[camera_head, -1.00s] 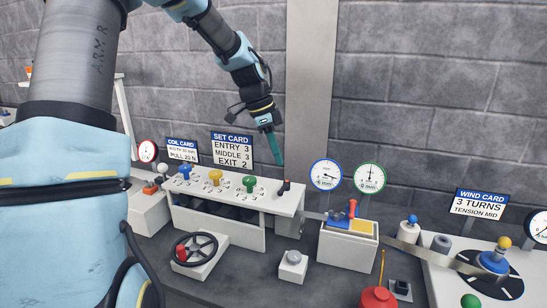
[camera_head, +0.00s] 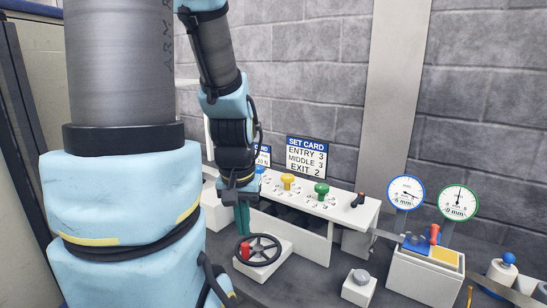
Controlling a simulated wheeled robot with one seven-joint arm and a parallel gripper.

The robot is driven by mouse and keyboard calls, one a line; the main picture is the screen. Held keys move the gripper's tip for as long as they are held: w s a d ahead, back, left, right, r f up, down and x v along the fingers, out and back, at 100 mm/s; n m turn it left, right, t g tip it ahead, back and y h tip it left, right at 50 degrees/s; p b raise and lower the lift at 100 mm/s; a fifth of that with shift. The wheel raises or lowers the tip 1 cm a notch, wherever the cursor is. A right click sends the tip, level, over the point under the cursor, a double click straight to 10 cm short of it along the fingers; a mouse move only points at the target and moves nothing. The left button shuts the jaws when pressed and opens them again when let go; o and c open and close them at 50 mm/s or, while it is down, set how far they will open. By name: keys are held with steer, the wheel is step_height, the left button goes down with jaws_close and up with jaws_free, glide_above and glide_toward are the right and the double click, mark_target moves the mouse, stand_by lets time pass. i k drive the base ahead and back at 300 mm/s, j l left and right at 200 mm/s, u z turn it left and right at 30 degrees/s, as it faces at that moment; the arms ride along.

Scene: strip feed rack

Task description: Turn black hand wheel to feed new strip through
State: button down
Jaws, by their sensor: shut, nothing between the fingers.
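The black hand wheel (camera_head: 270,259) sits on a white block in front of the white feed rack (camera_head: 325,230). It has a red handle (camera_head: 245,252) on its left side. My gripper (camera_head: 242,232) points down with its teal fingers shut and empty. In the picture the fingertips come just above the red handle and the wheel's left edge. I cannot tell whether they touch. A metal strip (camera_head: 388,235) shows between the rack's right end and the blue and yellow unit.
Blue, yellow (camera_head: 288,181) and green (camera_head: 321,191) knobs stand on the rack, with a black lever (camera_head: 358,200) at its right end. The set card (camera_head: 306,157) reads entry 3, middle 3, exit 2. A grey button box (camera_head: 359,285) stands right of the wheel.

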mark_target(258, 248)
steer(key=k+j+u, duration=0.15)
steer(key=u, duration=0.25)
steer(key=k+j+u, duration=0.15)
steer(key=u, duration=0.3)
